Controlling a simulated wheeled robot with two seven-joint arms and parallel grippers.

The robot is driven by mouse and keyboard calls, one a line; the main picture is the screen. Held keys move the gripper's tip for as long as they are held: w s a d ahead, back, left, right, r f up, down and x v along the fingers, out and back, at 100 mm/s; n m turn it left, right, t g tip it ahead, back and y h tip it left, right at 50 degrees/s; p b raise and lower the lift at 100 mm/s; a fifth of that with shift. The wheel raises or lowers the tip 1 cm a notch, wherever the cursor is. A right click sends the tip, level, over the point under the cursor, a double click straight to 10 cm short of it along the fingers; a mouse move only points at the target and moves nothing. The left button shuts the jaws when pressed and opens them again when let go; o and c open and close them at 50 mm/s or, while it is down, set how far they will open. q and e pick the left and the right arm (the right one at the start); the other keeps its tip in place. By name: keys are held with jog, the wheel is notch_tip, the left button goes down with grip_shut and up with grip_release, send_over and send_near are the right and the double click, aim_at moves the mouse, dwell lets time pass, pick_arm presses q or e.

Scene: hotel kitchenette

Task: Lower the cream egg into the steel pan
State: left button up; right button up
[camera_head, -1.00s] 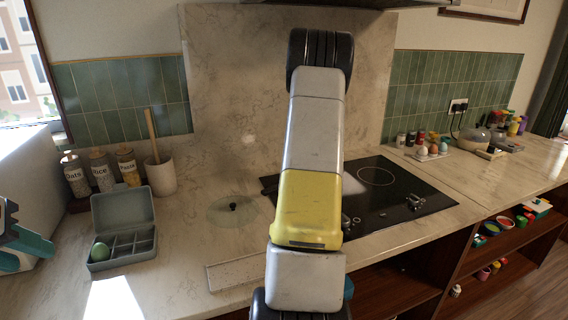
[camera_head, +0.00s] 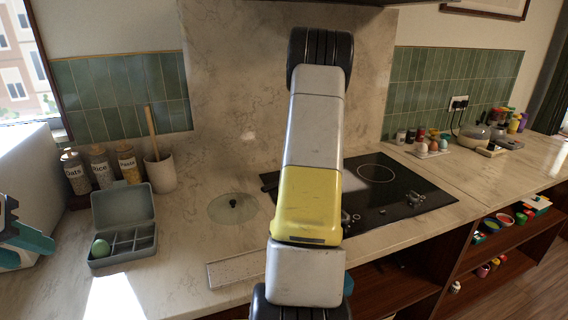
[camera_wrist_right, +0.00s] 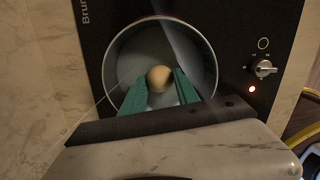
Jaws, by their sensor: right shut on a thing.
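In the right wrist view the cream egg (camera_wrist_right: 159,78) sits between the two green fingertips of my right gripper (camera_wrist_right: 162,76), which is shut on it. Below and around it is the round steel pan (camera_wrist_right: 213,66) on the black hob. The egg and fingertips are within the pan's rim as seen from above; I cannot tell whether the egg touches the bottom. In the head view my right arm hides the pan, the egg and the right gripper. My left gripper (camera_head: 28,240) is at the left edge, with its teal fingers apart and nothing between them.
The black hob (camera_head: 378,190) has a knob (camera_wrist_right: 264,68) and a lit red lamp beside the pan. A glass lid (camera_head: 232,208) lies left of it. Jars and a utensil pot (camera_head: 160,172) stand behind.

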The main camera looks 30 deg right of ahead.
jog(key=shift+f, duration=1.25)
dwell(0.5)
jog(key=o, duration=0.9)
jog(key=shift+c, duration=0.2)
jog(key=shift+r, duration=0.1)
